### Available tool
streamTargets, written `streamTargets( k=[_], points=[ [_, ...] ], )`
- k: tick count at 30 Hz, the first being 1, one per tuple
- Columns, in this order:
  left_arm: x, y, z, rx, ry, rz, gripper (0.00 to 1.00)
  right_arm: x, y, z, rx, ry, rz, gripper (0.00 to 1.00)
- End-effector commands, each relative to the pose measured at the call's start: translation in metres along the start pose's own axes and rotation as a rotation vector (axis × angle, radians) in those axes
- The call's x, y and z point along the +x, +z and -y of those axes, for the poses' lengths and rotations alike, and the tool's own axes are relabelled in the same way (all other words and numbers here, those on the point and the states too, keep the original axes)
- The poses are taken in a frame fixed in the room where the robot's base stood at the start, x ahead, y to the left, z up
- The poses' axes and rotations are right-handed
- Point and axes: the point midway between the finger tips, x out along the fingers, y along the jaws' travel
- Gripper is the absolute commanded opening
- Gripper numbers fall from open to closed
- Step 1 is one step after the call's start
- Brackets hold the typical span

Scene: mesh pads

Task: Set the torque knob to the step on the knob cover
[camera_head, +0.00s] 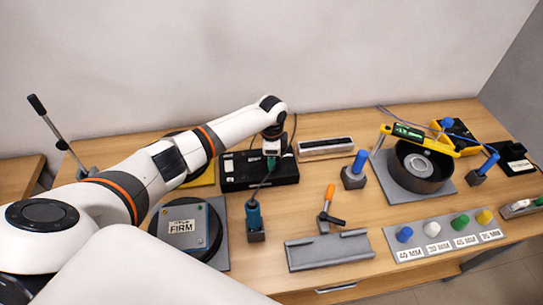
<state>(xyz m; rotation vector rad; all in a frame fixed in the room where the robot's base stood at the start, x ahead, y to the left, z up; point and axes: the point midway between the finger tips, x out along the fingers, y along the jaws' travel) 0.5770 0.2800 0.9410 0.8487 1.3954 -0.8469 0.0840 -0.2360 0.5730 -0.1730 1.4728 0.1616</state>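My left gripper (271,158) points down over the front top of a black box (238,171) near the back of the table. A small teal part shows at its fingertips, and the fingers are too small to tell open from shut. A dark cable runs from there to a teal power screwdriver (253,212) standing in a dark holder. No knob, cover or scale can be made out on the box; the gripper hides part of it. A plate with a label reading "FIRM" (182,227) lies on a round black pad at left. My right gripper is out of view.
An orange-handled tool (328,200) stands behind a grey tray (330,262). A blue-handled tool (357,165) stands right of the box. A round black drum (420,180) with a yellow frame is farther right. Several coloured knobs stand on a labelled grey strip (440,250).

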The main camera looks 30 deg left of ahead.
Motion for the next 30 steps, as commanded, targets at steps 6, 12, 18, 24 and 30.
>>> streamTargets(
  k=[6, 12, 18, 24, 30],
  points=[
    [0.0, -0.001, 0.001, -0.001, -0.002, -0.002, 0.5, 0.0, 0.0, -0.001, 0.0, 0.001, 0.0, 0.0],
    [-0.019, 0.0, 0.0, 0.001, 0.001, 0.001, 0.5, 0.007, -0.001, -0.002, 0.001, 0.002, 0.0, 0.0],
    [-0.061, 0.0, -0.001, 0.0, 0.003, 0.002, 0.5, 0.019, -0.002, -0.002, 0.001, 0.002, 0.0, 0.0],
    [-0.098, 0.0, 0.0, 0.0, 0.002, 0.001, 0.5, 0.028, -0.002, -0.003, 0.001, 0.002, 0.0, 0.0],
    [-0.117, 0.0, 0.0, 0.0, 0.0, -0.001, 0.5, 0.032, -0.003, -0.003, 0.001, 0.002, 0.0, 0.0]
  ],
)
